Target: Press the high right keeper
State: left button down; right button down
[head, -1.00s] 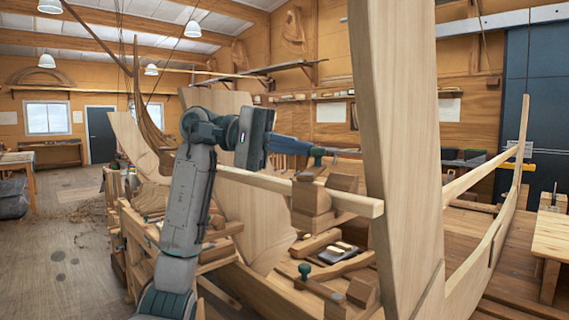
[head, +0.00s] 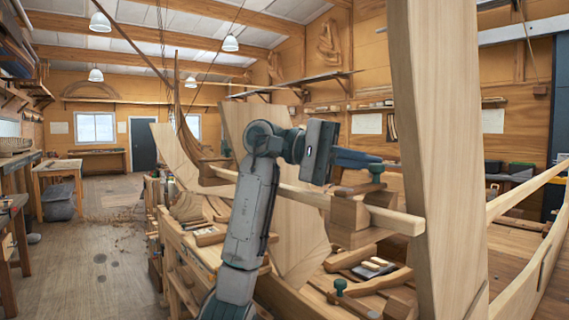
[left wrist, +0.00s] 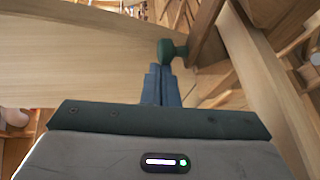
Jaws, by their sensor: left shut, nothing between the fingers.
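The high keeper is a dark green knob (head: 376,170) on a wooden lever over a block (head: 349,214) at the end of the long wooden rail, beside the tall post. In the left wrist view the green knob (left wrist: 172,50) stands just beyond my fingertips. My left gripper (head: 382,160) is shut and empty, its blue fingers pointing right at the knob's top. In the left wrist view the shut fingers (left wrist: 161,72) end close to the knob; I cannot tell if they touch. My right gripper is not in view.
A second green knob (head: 340,286) sits lower, inside the hull on a wooden piece. The tall pale post (head: 440,150) rises just right of the keeper. Open floor (head: 110,260) lies to the left.

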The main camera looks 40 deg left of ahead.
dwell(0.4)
pick_arm(q)
jog(key=b+v, duration=0.3)
jog(key=v, duration=0.6)
jog(key=shift+s+a, duration=0.1)
jog(key=shift+a, duration=0.3)
jog(key=shift+s+a+r, duration=0.1)
jog(key=shift+s+a, duration=0.05)
jog(key=shift+a, duration=0.35)
